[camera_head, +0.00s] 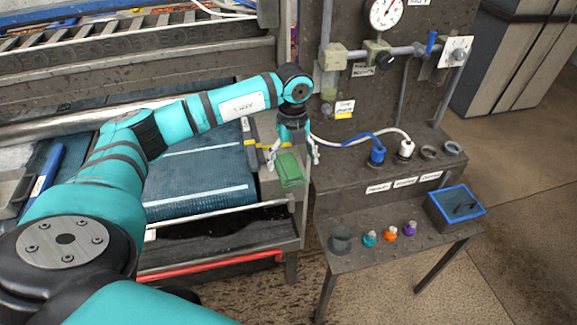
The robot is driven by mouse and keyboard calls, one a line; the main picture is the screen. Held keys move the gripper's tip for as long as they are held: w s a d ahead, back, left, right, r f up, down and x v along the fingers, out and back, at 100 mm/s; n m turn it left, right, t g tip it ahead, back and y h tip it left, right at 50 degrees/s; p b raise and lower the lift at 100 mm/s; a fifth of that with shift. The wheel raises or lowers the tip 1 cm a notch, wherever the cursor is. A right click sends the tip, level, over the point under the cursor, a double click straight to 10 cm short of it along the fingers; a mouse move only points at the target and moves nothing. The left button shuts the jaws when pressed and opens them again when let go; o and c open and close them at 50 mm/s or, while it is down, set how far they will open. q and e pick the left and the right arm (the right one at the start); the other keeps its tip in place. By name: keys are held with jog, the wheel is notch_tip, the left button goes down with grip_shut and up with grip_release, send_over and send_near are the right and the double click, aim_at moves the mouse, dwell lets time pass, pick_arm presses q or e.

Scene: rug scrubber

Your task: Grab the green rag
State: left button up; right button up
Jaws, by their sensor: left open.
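The green rag (291,171) looks folded and lies at the right end of the machine's bed, by the corner next to the dark panel. My left arm reaches in from the left, and its left gripper (294,157) points down over the rag. The fingers are spread apart, one at each side of the rag's upper part. I cannot tell whether they touch it. My right gripper is not in view.
A dark panel with a gauge (385,12), pipes and blue and white hoses stands to the right. Below it, a small table (350,262) holds several colored bottles and a blue-rimmed box (457,208). A red bar (210,266) runs along the machine's lower front.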

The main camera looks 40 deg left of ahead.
aim_at(293, 175)
pick_arm(q)
jog(key=shift+d+f+p, duration=0.2)
jog(key=shift+f+p, duration=0.35)
jog(key=shift+f, duration=0.4)
notch_tip(293, 175, down, 4)
jog(key=shift+r+p, duration=0.25)
jog(key=shift+p, duration=0.25)
jog(key=shift+f, duration=0.2)
jog(key=shift+c, duration=0.7)
jog(key=c, duration=1.1)
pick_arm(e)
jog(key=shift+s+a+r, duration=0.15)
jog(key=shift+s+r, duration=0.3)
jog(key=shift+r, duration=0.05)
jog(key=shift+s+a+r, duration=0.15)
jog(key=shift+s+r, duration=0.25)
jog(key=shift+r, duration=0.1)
